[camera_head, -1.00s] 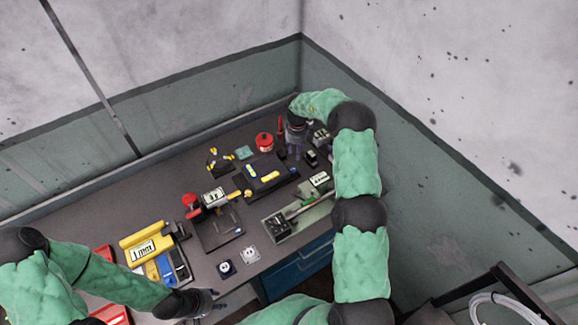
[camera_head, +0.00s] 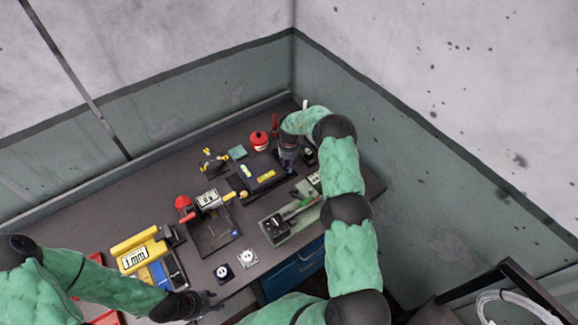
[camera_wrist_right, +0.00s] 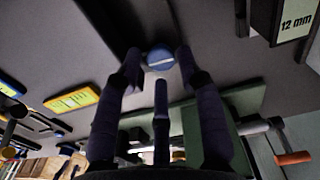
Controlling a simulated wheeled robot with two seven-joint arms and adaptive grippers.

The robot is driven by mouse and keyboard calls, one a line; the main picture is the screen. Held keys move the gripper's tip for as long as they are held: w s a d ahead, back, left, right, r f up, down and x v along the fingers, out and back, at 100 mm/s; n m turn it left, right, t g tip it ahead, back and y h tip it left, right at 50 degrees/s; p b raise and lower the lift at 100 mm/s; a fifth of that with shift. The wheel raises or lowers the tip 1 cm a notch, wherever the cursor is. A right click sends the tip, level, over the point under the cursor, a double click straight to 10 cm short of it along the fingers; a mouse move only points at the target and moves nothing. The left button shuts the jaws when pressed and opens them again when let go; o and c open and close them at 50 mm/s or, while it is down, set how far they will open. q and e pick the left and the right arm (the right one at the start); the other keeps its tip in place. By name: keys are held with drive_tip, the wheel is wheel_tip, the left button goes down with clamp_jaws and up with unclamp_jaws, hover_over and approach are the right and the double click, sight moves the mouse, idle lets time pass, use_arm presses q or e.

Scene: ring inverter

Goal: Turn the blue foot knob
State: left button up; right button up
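The blue knob (camera_wrist_right: 160,60) with a pale stripe across its face shows in the right wrist view, beside a dark block. My right gripper (camera_wrist_right: 160,66) has its fingers spread, with the knob between and just beyond the fingertips; I cannot tell whether they touch it. In the head view my right gripper (camera_head: 288,165) points down at the right edge of a black device (camera_head: 262,182), and the knob is hidden there. My left gripper (camera_head: 207,298) hangs near the bench's front edge, away from the knob; its fingers are too small to read.
A yellow label (camera_wrist_right: 72,98) lies left of the knob, and a box marked 12 mm (camera_wrist_right: 292,22) is at upper right in the wrist view. A green tray (camera_head: 297,226) stands in front of the device. A red pot (camera_head: 259,140) stands behind it.

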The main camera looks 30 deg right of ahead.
drive_tip(key=shift+f, duration=0.95)
clamp_jaws()
drive_tip(key=shift+n+b, duration=0.35)
drive_tip(key=shift+n, duration=0.35)
drive_tip(key=shift+r, duration=0.1)
unclamp_jaws()
